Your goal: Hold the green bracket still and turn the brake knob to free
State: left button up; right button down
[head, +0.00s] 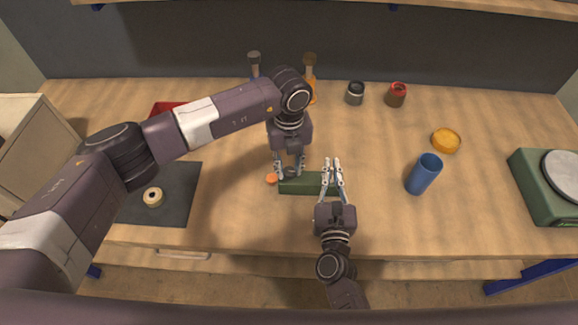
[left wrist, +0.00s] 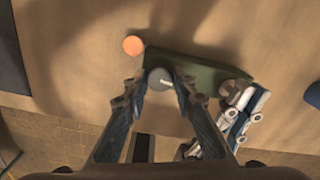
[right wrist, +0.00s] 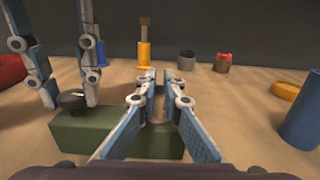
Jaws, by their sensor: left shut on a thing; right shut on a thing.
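The green bracket (head: 305,186) is a long block lying on the bench in front of me. The brake knob is a grey disc with a pale mark at its middle in the left wrist view (left wrist: 158,77), and a dark round knob on top of the bracket's left part in the right wrist view (right wrist: 71,98). My left gripper (head: 289,173) reaches down from above, its fingers shut on either side of the knob. My right gripper (head: 331,166) is shut on the bracket's right part, with the fingers astride it. Its fingertips hide some of the bracket.
An orange disc (head: 271,179) lies by the bracket's left end. A blue cup (head: 423,174) and yellow round dish (head: 446,141) are to the right. A dark mat (head: 176,205) with a tan ring (head: 153,196) lies left. Two jars stand behind. Bench between bracket and cup is clear.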

aim_at(289, 171)
pick_arm(q)
jog(key=shift+n, duration=0.6)
jog(key=o, duration=1.2)
jog(key=shift+c, duration=0.2)
jog(key=shift+r, duration=0.1)
notch_tip(289, 171, up, 12)
pick_arm(e)
jog(key=c, duration=2)
grip_release()
